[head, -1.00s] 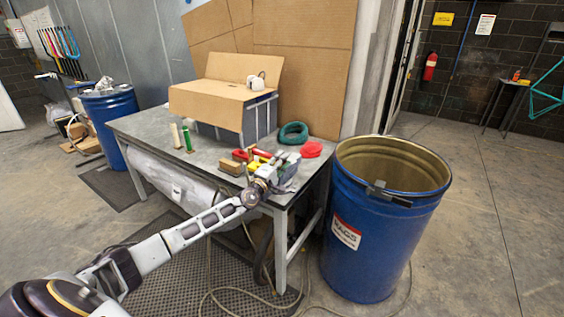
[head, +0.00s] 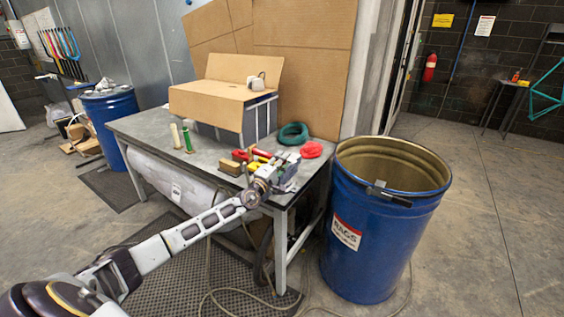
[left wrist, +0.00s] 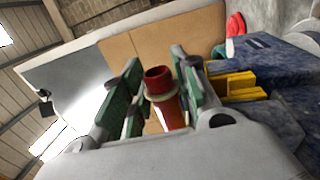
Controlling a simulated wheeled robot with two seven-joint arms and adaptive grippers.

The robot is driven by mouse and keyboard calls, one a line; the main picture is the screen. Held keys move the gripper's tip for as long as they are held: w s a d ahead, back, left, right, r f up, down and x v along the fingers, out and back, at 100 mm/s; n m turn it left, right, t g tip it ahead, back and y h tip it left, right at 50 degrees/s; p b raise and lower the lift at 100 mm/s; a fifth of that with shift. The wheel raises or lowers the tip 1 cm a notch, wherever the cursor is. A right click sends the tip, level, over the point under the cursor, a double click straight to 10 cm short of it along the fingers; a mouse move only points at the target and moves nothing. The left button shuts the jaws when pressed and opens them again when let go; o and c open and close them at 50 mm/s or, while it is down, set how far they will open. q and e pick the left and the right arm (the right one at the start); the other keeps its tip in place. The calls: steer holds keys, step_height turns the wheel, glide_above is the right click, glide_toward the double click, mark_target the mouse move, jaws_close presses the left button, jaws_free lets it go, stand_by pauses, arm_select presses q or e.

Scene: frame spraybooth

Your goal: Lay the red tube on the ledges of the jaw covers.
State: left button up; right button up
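The red tube (left wrist: 169,108), with a pale ring near its open end, stands between the green pads of my left gripper (left wrist: 160,88) in the left wrist view. The pads appear closed against its sides. The yellow jaw covers (left wrist: 237,88) sit just right of the fingers, on a blue, worn vise (left wrist: 262,110). The tube is apart from them. In the head view my left gripper (head: 272,174) is at the table's front right corner by the vise (head: 287,166); its fingertips and the tube are hard to make out there. My right gripper is out of view.
The grey table (head: 210,163) holds a cardboard-covered box (head: 222,102), a brown block (head: 231,168), a green coil (head: 293,133), a red item (head: 311,150) and a green upright piece (head: 187,140). A blue drum (head: 375,240) stands close on the right.

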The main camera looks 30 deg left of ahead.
arm_select(q)
steer(key=o, duration=0.4)
steer(key=f, duration=0.3)
steer(key=shift+s+d+g, duration=0.2)
steer(key=shift+d+g, duration=0.05)
steer(key=shift+g, duration=0.05)
steer(key=shift+o, duration=0.2)
steer(key=shift+s+f, duration=0.3)
steer(key=shift+s, duration=0.15)
steer(key=shift+s+a+r, duration=0.1)
steer(key=shift+s+r, duration=0.1)
steer(key=shift+s, duration=0.5)
steer(key=shift+s+r, duration=0.15)
steer(key=shift+s, duration=0.5)
steer(key=shift+c, duration=0.2)
steer(key=shift+o, duration=0.2)
steer(key=shift+s+a+r, duration=0.1)
steer(key=shift+s+a, duration=0.05)
steer(key=shift+s, duration=0.65)
steer(key=shift+s+a+r, duration=0.1)
steer(key=shift+s, duration=0.65)
steer(key=shift+s+a+r, duration=0.3)
steer(key=shift+s+a, duration=0.1)
steer(key=shift+s, duration=0.05)
steer(key=shift+w+d+r, duration=0.1)
steer(key=shift+d+r, duration=0.15)
